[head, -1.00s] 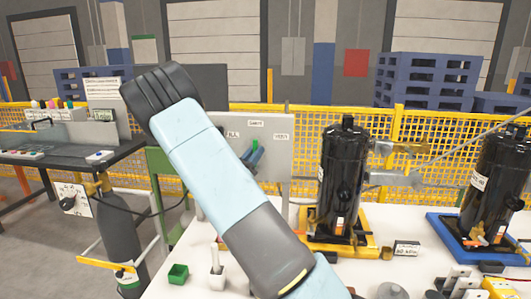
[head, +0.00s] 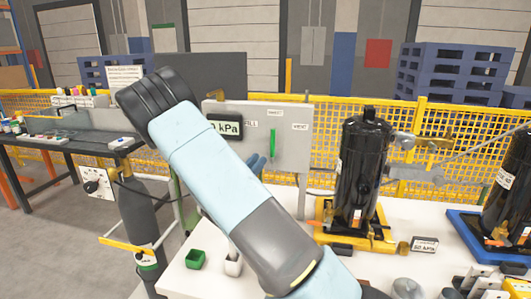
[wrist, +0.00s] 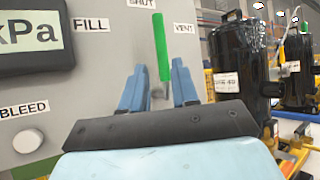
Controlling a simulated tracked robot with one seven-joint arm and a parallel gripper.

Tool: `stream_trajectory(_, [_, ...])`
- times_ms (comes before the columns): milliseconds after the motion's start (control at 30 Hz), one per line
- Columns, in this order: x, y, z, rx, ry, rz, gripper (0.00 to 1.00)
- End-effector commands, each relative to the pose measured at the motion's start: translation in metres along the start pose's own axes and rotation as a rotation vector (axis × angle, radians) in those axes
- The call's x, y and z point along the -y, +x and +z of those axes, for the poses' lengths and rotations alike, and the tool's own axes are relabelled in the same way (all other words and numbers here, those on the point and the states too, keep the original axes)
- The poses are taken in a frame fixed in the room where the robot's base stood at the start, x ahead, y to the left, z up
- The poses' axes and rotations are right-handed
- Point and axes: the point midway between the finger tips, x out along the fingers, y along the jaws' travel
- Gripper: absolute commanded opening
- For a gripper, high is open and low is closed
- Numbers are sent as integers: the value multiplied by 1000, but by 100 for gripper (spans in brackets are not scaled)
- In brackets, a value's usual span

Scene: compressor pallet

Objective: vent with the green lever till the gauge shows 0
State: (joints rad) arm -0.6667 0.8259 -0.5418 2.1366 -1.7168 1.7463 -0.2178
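The green lever (head: 272,147) stands nearly upright on the grey panel (head: 293,160), under the SHUT label and left of the VENT label. In the wrist view the lever (wrist: 161,47) points up, slightly tilted. My gripper (wrist: 157,88) is open, its blue fingers apart on either side of the lever's lower end in that picture. I cannot tell whether they touch it. In the head view my gripper (head: 256,165) shows just below and left of the lever, partly behind my arm. The gauge (head: 227,128) shows kPa; my arm hides most of its number.
A BLEED knob (wrist: 27,141) sits low on the panel. A black compressor (head: 362,170) stands right of the panel. A gas cylinder (head: 146,220) stands at the left. A green cup (head: 195,260) and a white cup (head: 233,264) stand on the pallet's white top.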

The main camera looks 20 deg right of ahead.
Motion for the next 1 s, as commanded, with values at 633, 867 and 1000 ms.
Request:
stream_trajectory(633, [0, -47, 0, -1, -1, 0, 29])
stream_trajectory(867, [7, -41, 1, -24, 5, -30, 29])
stream_trajectory(1000, [30, -23, 3, -110, 29, -131, 29])
